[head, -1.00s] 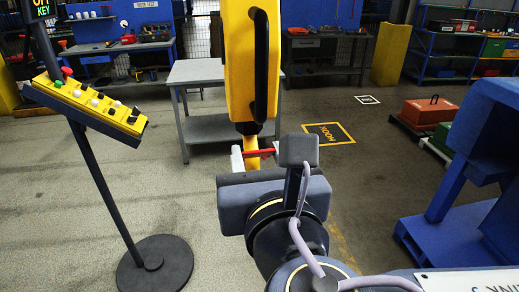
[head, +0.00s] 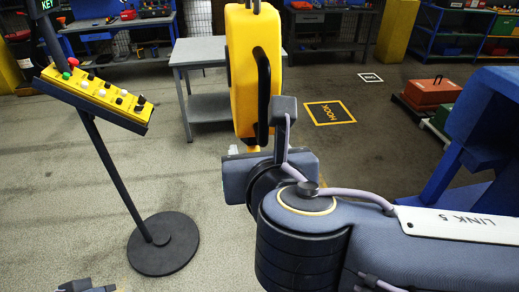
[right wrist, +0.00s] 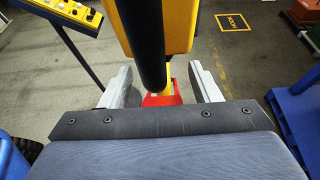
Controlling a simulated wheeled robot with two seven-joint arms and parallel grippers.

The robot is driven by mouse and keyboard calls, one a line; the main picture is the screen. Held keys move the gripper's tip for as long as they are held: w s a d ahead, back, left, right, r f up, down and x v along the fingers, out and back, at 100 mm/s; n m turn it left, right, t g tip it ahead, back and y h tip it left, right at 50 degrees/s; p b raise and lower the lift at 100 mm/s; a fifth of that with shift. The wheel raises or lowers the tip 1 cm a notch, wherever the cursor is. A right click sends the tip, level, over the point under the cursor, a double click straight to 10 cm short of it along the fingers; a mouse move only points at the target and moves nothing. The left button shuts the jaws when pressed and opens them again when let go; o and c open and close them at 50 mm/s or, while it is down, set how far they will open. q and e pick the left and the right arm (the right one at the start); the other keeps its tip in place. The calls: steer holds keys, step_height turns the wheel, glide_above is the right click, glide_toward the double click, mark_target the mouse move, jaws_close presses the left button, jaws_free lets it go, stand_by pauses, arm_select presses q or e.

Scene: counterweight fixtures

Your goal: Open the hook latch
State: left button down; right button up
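The yellow hook block (head: 243,75) with a black handle (head: 263,95) hangs upright in front of my right arm. In the right wrist view its yellow side (right wrist: 178,25) and the dark handle bar (right wrist: 141,45) fill the top middle. The red latch (right wrist: 163,97) shows below the bar, partly hidden by it and by the gripper body. My right gripper (right wrist: 163,84) is open, with one pale finger on each side of the latch and a gap to each. In the head view my wrist hides the latch. Part of my left gripper (head: 88,287) shows at the bottom left edge.
A pendant stand with a yellow button box (head: 95,92) and round base (head: 163,243) stands left. A grey table (head: 200,50) is behind the block. A blue structure (head: 490,120) and red box (head: 434,92) are right. Floor around the HOOK marking (head: 331,113) is clear.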

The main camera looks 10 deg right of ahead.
steer(key=shift+o, duration=0.2)
steer(key=shift+s, duration=0.1)
steer(key=b+v, duration=0.1)
steer(key=v, duration=0.6)
steer(key=shift+s+r, duration=0.2)
steer(key=shift+s, duration=0.15)
